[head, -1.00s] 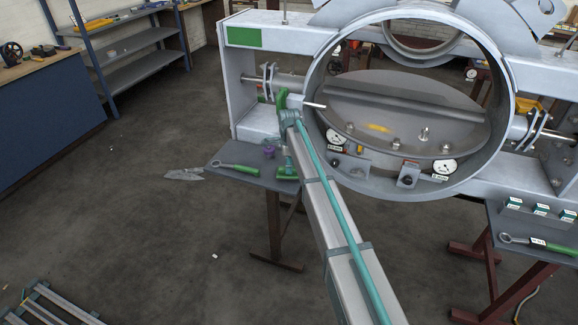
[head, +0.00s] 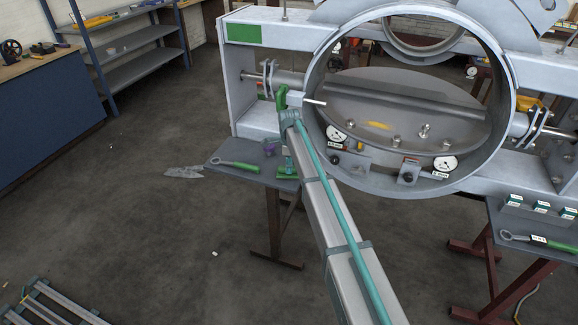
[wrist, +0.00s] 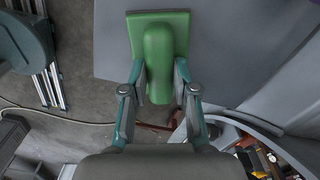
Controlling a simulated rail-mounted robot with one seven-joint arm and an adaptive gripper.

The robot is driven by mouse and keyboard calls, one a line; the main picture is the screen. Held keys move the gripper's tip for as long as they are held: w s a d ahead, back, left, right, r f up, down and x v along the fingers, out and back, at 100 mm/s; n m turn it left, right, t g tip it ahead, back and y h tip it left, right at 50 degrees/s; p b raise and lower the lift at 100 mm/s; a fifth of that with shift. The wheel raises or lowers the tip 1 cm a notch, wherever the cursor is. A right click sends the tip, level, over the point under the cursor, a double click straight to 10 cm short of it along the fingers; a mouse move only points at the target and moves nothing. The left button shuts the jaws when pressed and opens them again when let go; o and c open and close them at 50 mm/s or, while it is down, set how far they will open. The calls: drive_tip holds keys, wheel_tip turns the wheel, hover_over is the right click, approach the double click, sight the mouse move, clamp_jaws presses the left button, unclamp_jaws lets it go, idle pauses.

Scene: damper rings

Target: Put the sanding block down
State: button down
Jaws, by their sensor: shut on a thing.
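The sanding block (wrist: 158,22) is green, with a flat base and a raised rounded grip. My gripper (wrist: 160,74) is shut on that grip, one finger on each side, in the wrist view. My arm partly hides the block and the gripper's fingers in the head view.
A second table (head: 520,262) is at the right.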

drive_tip(key=shift+f, duration=0.1)
drive_tip(key=c, duration=0.8)
unclamp_jaws()
drive_tip(key=c, duration=0.4)
drive_tip(key=shift+r+p, duration=0.35)
drive_tip(key=shift+r, duration=0.5)
drive_tip(key=shift+r, duration=0.1)
drive_tip(key=shift+r+p, duration=0.3)
drive_tip(key=shift+r, duration=0.3)
